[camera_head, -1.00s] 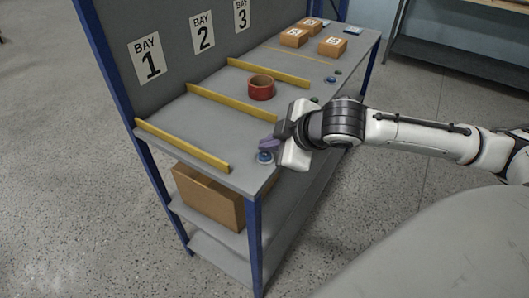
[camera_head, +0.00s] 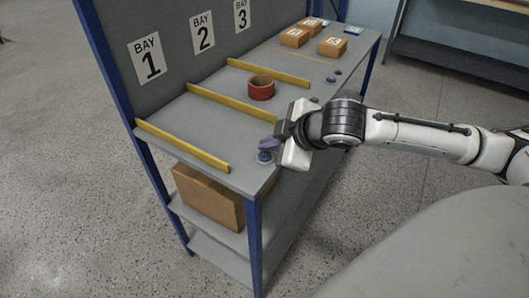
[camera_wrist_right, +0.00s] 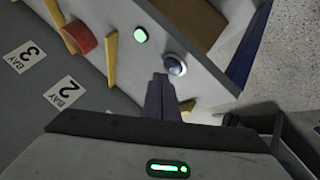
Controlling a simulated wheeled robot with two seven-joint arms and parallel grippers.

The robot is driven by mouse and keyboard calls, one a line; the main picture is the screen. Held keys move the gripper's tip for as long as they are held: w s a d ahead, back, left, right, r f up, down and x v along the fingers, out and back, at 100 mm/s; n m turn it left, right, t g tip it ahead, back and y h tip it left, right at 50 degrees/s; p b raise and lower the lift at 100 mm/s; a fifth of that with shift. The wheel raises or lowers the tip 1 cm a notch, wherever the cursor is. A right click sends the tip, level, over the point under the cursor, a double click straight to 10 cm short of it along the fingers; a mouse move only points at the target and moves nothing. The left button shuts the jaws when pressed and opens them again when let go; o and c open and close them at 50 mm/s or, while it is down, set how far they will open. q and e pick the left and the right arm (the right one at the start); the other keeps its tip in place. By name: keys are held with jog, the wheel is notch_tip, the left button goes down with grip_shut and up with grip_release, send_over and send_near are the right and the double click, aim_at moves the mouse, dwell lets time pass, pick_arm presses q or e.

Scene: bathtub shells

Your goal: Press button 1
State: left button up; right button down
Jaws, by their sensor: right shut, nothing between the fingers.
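Button 1, taken as the blue-domed button at the front edge of bay 1, shows in the head view (camera_head: 265,156) and as a dark dome on a pale ring in the right wrist view (camera_wrist_right: 175,64). My right gripper (camera_head: 268,144) is shut and empty, its purple fingers close beside the button. In the right wrist view the fingertips (camera_wrist_right: 161,77) end just short of the dome in the picture. I cannot tell whether they touch it. The Bay 1 sign (camera_head: 150,58) is on the back panel. My left gripper is not in view.
Yellow dividers (camera_head: 182,145) split the shelf top. A red tape roll (camera_head: 261,88) stands in bay 2, and small boxes (camera_head: 294,38) sit at the far end. Another button (camera_wrist_right: 141,35) glows green. A cardboard box (camera_head: 208,196) is on the shelf below.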

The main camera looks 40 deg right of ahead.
aim_at(268, 157)
dwell(0.4)
jog(key=shift+f, duration=0.45)
jog(key=shift+f, duration=0.2)
dwell(0.4)
jog(key=shift+r+p, duration=0.6)
jog(key=shift+p, duration=0.35)
notch_tip(268, 157, up, 2)
jog(key=p, duration=0.3)
jog(key=shift+r, duration=0.25)
jog(key=shift+r+p, duration=0.3)
jog(key=shift+r, duration=1.5)
